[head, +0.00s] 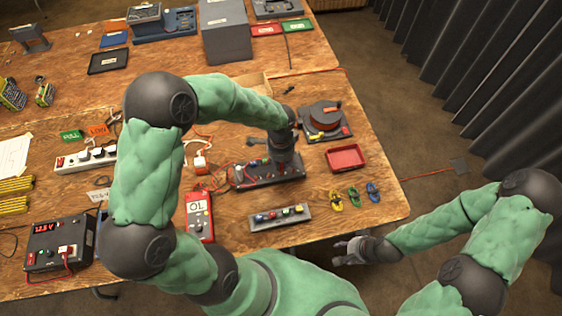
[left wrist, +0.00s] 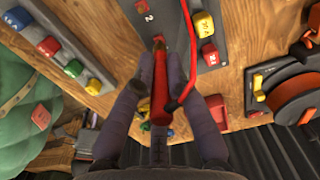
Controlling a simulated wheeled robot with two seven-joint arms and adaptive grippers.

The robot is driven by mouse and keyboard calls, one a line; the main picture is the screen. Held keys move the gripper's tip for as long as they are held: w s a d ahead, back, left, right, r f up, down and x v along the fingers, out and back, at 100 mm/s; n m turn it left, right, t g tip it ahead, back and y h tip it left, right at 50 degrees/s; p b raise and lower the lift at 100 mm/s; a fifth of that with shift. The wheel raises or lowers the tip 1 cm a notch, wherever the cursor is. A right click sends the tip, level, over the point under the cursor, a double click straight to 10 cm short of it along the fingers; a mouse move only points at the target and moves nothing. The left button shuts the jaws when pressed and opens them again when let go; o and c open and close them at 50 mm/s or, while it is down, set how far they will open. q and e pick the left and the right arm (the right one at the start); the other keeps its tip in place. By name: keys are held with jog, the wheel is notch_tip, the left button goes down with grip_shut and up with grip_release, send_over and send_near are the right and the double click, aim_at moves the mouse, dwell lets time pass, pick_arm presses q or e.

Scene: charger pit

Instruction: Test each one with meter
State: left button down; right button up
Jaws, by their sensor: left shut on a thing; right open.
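My left gripper (head: 284,165) is over the dark test board (head: 262,180). In the left wrist view the left gripper (left wrist: 163,98) is shut on a red probe (left wrist: 160,82) with a red lead. The probe's tip points at the grey board (left wrist: 176,50), near a "2" label; I cannot tell whether it touches. The red meter (head: 199,215) lies left of the board and its screen reads "OL". A grey strip (head: 280,217) with several coloured pieces lies in front of the board. My right gripper (head: 349,250) is open and empty off the table's front edge.
A red tray (head: 346,157) and a round orange reel device (head: 322,118) stand right of the board. Yellow, green and blue clips (head: 353,196) lie near the right edge. A power supply (head: 58,248) and a white power strip (head: 85,157) are at left.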

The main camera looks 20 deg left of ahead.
pick_arm(q)
jog(key=shift+f+b, duration=0.6)
jog(key=shift+f, duration=0.3)
dwell(1.4)
jog(key=c, duration=1.2)
grip_release()
jog(key=shift+o, duration=0.2)
jog(key=o, duration=0.3)
jog(key=shift+r, duration=0.15)
jog(key=shift+r+p, duration=3)
jog(key=shift+r, duration=0.6)
jog(key=shift+r, duration=0.1)
